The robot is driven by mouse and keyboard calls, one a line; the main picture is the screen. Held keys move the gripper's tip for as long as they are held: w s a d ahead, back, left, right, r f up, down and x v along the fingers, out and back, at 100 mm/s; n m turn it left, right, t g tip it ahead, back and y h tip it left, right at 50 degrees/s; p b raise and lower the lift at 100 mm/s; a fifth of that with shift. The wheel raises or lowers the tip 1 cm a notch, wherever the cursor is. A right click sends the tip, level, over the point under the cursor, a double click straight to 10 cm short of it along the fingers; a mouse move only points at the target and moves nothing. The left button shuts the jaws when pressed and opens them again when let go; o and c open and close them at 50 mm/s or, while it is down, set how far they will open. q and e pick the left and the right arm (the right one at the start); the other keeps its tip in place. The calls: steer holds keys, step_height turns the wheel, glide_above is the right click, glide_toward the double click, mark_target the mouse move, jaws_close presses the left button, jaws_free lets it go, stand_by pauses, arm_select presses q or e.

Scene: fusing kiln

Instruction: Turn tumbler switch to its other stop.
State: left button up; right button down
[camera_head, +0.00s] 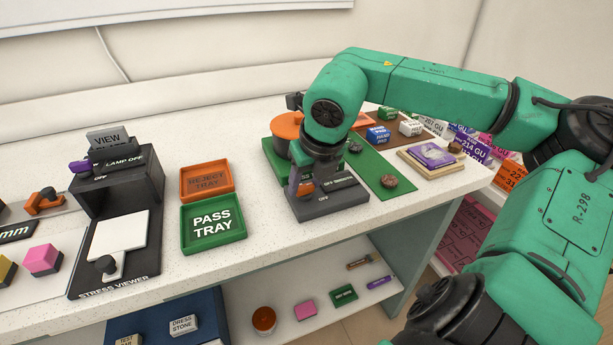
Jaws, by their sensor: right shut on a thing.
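My right gripper (304,182) comes down from above onto a dark grey switch box (340,202) with a sloped labelled top, on the white worktop. The word OFF shows on the box front. The gripper is shut on the tumbler switch at the left part of this box. The fingers and wrist cover most of the switch, so its exact tilt cannot be told. A small orange part (306,189) shows beside the fingertips. My left gripper is not in view.
The orange reject tray (206,197) and green pass tray (241,233) lie left of the box. The black stress viewer (93,205) stands farther left. The worktop's front edge is near.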

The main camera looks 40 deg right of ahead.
steer(key=shift+m, duration=0.6)
steer(key=shift+c, duration=1.6)
jaws_free()
steer(key=shift+r, duration=0.1)
steer(key=v, duration=1.4)
steer(key=shift+a+r, duration=0.2)
steer(key=shift+a, duration=0.05)
